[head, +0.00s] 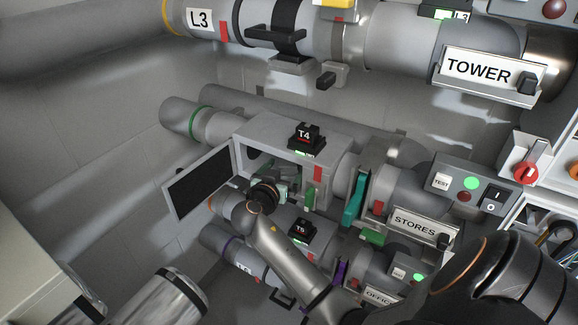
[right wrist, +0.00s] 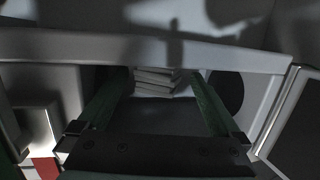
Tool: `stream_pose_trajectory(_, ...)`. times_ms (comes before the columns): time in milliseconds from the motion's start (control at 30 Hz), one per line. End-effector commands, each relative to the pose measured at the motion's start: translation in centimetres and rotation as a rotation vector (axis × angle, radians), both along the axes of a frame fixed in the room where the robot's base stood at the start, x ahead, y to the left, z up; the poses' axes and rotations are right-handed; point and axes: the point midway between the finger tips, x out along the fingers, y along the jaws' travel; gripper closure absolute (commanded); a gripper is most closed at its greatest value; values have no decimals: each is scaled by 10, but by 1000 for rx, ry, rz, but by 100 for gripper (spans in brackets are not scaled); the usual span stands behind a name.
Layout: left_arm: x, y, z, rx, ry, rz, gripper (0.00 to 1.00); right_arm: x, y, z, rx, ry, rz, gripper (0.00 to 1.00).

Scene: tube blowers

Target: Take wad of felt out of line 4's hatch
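Line 4's hatch box (head: 283,132), under the black T4 block, has its door (head: 198,182) swung open to the left. My right gripper (head: 283,192) is at the opening, its arm coming from the lower right. In the right wrist view its two green fingers are spread and reach into the hatch. A pale, layered wad of felt (right wrist: 155,81) lies deeper inside, seen between the fingertips. No contact between fingers and wad is clear. The wad is hidden in the head view. My left gripper is not in view.
The T5 line (head: 303,232) runs just below my right forearm. A teal lever (head: 354,200) and the STORES sign (head: 415,226) stand right of the hatch. The L3 line (head: 200,19) passes above. The hatch frame (right wrist: 150,47) crosses closely over the fingers.

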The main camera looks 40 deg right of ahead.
Motion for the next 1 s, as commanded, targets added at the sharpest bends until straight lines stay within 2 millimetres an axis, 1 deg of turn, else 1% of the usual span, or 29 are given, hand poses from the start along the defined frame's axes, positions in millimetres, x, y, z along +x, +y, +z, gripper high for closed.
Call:
stream_pose_trajectory(33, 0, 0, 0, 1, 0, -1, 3, 0, 0, 0, 0, 0, 0, 2)
stream_pose_trajectory(67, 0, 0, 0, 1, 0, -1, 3, 0, 0, 0, 0, 0, 0, 6)
stream_pose_trajectory(700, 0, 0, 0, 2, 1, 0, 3, 0, 0, 0, 0, 0, 0, 78)
stream_pose_trajectory(733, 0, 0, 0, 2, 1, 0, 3, 0, 0, 0, -1, 0, 0, 79)
stream_pose_trajectory(1000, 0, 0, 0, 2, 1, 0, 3, 0, -1, 1, -1, 0, 0, 79)
